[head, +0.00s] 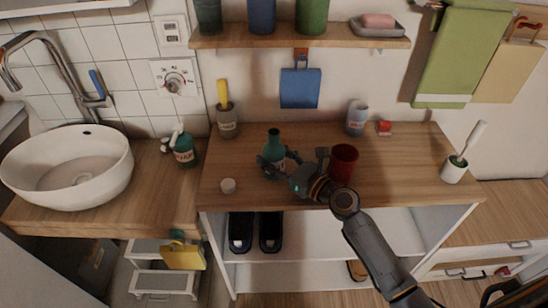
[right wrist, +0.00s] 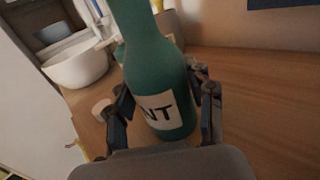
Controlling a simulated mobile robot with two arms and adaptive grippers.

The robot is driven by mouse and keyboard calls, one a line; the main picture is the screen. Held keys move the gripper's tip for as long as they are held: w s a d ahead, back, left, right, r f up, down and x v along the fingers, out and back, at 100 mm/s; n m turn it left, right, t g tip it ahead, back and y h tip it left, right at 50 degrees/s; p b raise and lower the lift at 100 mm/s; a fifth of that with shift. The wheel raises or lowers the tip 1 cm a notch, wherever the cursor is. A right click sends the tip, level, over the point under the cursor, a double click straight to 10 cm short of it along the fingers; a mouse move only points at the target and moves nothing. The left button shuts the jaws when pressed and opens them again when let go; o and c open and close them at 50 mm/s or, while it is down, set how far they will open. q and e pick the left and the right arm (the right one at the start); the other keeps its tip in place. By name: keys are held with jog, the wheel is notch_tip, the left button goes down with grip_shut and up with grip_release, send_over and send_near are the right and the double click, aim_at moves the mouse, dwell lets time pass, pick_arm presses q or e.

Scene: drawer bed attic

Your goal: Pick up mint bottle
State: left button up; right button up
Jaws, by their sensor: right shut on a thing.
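The mint bottle (head: 273,142) is a green bottle with a pale label, standing upright on the wooden counter in the head view. In the right wrist view the bottle (right wrist: 155,65) fills the middle, with "NT" readable on its label. My right gripper (head: 277,164) reaches it from the front right and is shut on its body. In the right wrist view, the gripper's fingers (right wrist: 162,103) lie on both sides of the bottle. The bottle's base is partly hidden by the gripper. My left gripper is not in view.
A dark red cup (head: 343,163) stands close to the right of my right gripper. A small white round object (head: 228,185) lies to the left. A shelf (head: 300,42) hangs above.

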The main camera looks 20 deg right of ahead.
aim_at(281, 152)
jog(key=shift+r+p, duration=0.3)
jog(key=shift+r, duration=0.1)
notch_tip(281, 152, up, 2)
jog(key=shift+r+p, duration=0.25)
jog(key=shift+p, duration=0.5)
jog(key=s+a+r+p, duration=0.4)
jog(key=s+r, duration=0.5)
jog(key=s, duration=0.4)
jog(key=shift+s+a+r+p, duration=0.2)
jog(key=shift+r+p, duration=0.15)
jog(key=shift+p, duration=0.2)
